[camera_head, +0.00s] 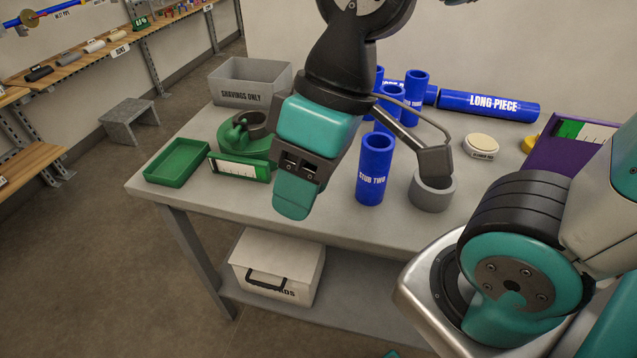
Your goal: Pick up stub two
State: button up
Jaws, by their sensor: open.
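Stub two (372,172) is a blue tube labelled "STUB TWO". It stands upright on the grey bench top (330,222), near the middle. My gripper (298,190) hangs above the bench to the left of stub two, its jaw end pointing down toward the front edge. It is open and holds nothing that I can see. It appears apart from stub two. Part of my arm hides some of the bench behind it.
Other blue tubes (414,92) stand behind stub two, and a long piece (490,106) lies behind them. A grey ring (432,192) sits close on the right. A green tray (177,163), a green fixture (243,138) and a grey bin (249,82) are on the left.

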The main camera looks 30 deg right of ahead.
aim_at(377, 150)
jog(key=u, duration=0.7)
jog(key=k, duration=0.4)
jog(key=z, duration=0.1)
